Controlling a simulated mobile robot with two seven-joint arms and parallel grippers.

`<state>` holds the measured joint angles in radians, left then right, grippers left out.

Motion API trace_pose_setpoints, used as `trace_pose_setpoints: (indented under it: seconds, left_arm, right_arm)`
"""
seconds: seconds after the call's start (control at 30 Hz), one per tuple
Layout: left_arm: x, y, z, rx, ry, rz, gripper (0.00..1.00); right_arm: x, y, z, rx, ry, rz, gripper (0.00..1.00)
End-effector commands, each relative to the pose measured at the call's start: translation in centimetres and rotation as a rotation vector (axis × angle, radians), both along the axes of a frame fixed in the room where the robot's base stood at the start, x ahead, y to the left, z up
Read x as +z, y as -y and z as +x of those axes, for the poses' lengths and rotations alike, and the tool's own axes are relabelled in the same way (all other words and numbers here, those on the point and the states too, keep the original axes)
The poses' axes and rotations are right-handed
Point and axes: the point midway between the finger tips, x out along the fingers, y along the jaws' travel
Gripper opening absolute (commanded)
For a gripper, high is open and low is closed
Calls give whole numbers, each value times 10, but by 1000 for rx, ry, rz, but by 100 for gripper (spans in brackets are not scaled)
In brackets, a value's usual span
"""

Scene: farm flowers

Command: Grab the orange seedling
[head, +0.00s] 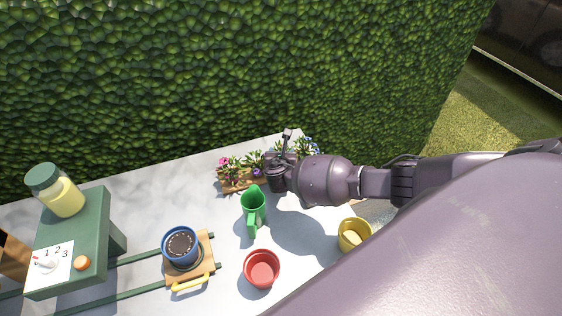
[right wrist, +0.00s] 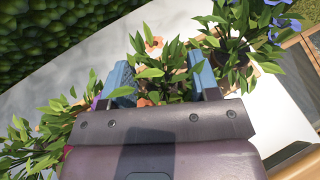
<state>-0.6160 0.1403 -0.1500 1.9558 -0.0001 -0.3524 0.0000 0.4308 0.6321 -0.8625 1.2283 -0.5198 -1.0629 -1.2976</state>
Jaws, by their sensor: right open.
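My right gripper (head: 284,148) reaches in from the right over the row of seedlings near the hedge. In the right wrist view its two blue-grey fingers (right wrist: 161,80) are open. The orange seedling (right wrist: 154,46), with orange flowers and green leaves, stands between and just beyond them; some leaves overlap the fingers. I cannot tell whether they touch its stem. In the head view my gripper hides most of this seedling. A blue-flowered seedling (right wrist: 245,40) is close on the right in the wrist view. My left gripper is not in view.
Pink (head: 226,164) and purple-flowered (head: 256,168) seedlings stand left of my gripper in a wooden tray (head: 240,187). The hedge (head: 200,70) rises behind.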

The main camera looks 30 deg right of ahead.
Motion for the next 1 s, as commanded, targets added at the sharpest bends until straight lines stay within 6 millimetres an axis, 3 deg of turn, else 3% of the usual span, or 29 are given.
trace_pose_setpoints:
  seconds: [0.17,0.5,0.8,1.0]
  left_arm:
    - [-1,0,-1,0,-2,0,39]
    - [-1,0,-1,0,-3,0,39]
    - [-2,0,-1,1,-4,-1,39]
    - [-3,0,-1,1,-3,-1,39]
  right_arm:
    - [0,0,0,1,0,0,55]
    - [0,0,0,0,1,1,3]
    - [2,0,0,0,1,0,2]
    - [20,0,1,0,4,1,2]
